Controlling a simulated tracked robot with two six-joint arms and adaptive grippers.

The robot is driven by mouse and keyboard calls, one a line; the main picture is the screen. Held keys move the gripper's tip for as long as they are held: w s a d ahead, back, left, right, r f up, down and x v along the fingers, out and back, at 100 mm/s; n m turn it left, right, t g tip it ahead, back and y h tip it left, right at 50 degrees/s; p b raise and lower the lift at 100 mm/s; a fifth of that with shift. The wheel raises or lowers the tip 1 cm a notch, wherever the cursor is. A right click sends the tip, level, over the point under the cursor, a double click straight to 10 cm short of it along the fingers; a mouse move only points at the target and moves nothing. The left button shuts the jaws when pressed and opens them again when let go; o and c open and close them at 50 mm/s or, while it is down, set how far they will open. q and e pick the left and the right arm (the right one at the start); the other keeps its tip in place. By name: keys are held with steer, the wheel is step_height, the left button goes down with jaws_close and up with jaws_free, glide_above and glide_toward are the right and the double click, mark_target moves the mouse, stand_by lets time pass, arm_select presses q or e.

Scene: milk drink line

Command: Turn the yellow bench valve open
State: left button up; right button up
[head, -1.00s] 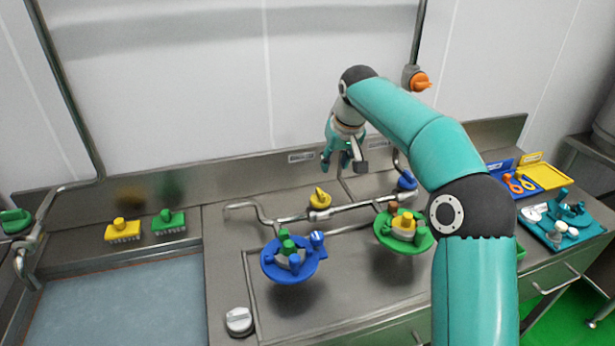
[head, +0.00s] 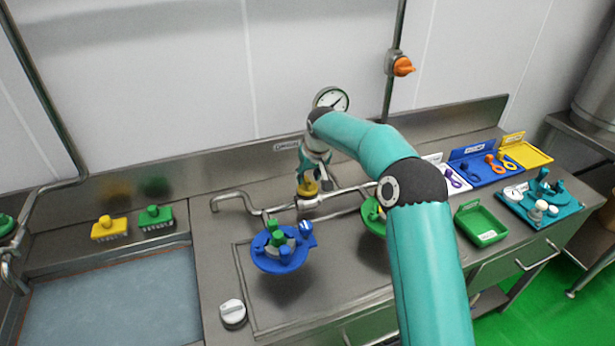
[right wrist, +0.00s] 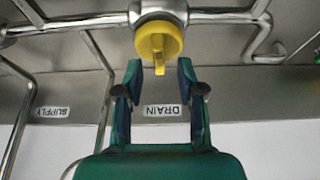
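The yellow bench valve (head: 307,188) sits on the steel pipe at the back of the bench, left of centre in the head view. In the right wrist view its round yellow knob (right wrist: 158,36) and narrow handle show at the top centre. My right gripper (head: 311,180) is directly above the valve. In the right wrist view my right gripper (right wrist: 159,68) is open, its two fingers apart on either side of the handle's end, with nothing clamped between them. I cannot tell whether a finger touches the handle. My left gripper is not in view.
A blue round tray (head: 268,264) with fittings stands in front of the valve. A green tray (head: 370,226) is partly hidden by my right arm. A "DRAIN" label (right wrist: 162,110) is behind the valve. A pressure gauge (head: 331,100) is at the back. A sink (head: 115,300) lies left.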

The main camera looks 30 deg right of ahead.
steer(key=shift+x, duration=1.3)
jaws_close()
